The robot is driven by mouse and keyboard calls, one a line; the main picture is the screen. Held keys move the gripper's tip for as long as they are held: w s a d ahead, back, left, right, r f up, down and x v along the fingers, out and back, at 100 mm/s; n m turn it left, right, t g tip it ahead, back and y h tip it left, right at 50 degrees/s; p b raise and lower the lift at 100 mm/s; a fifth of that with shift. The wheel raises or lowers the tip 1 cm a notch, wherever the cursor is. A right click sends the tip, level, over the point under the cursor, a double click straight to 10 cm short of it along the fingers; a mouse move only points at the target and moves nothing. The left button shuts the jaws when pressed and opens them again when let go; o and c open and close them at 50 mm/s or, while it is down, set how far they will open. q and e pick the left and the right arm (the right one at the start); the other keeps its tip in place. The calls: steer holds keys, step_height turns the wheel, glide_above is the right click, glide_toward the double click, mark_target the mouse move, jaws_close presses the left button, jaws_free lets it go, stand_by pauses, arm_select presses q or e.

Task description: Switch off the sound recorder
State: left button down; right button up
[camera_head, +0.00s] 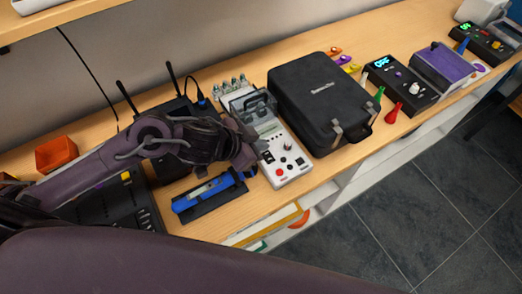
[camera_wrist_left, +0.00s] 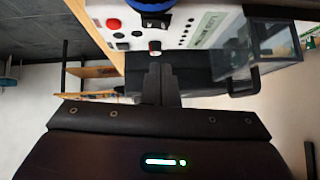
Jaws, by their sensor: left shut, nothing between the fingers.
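I cannot tell for certain which device is the sound recorder. A pale instrument (camera_head: 290,169) with a red button, a dark knob and small black controls stands on the bench by my left gripper. Its panel also shows at the top of the left wrist view (camera_wrist_left: 185,20), with a knob close to the fingertips. My left gripper (camera_head: 257,151) is at the left side of this panel; its fingers (camera_wrist_left: 160,72) are shut and empty. Whether they touch the panel is unclear. My right gripper is not in view.
A black case (camera_head: 320,95) stands right of the pale instrument. A blue tool (camera_head: 210,190) lies in front of my arm. A black box with buttons (camera_head: 125,205) is at left. A control box with a cyan display (camera_head: 400,85) and a purple device (camera_head: 445,65) are farther right.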

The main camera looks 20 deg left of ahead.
mark_target(271, 158)
arm_select(q)
steer(key=f, duration=0.2)
steer(key=w+f, duration=0.1)
steer(key=f, duration=0.1)
steer(key=shift+d, duration=0.15)
steer(key=shift+f, duration=0.5)
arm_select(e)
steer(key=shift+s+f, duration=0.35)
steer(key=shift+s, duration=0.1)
arm_select(q)
steer(key=shift+w, duration=0.1)
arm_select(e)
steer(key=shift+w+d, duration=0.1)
arm_select(q)
steer(key=shift+a+f, duration=0.2)
steer(key=shift+f, duration=0.05)
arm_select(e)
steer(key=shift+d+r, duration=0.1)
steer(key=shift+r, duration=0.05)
arm_select(q)
steer(key=shift+s+d, duration=0.6)
steer(key=shift+s, duration=0.1)
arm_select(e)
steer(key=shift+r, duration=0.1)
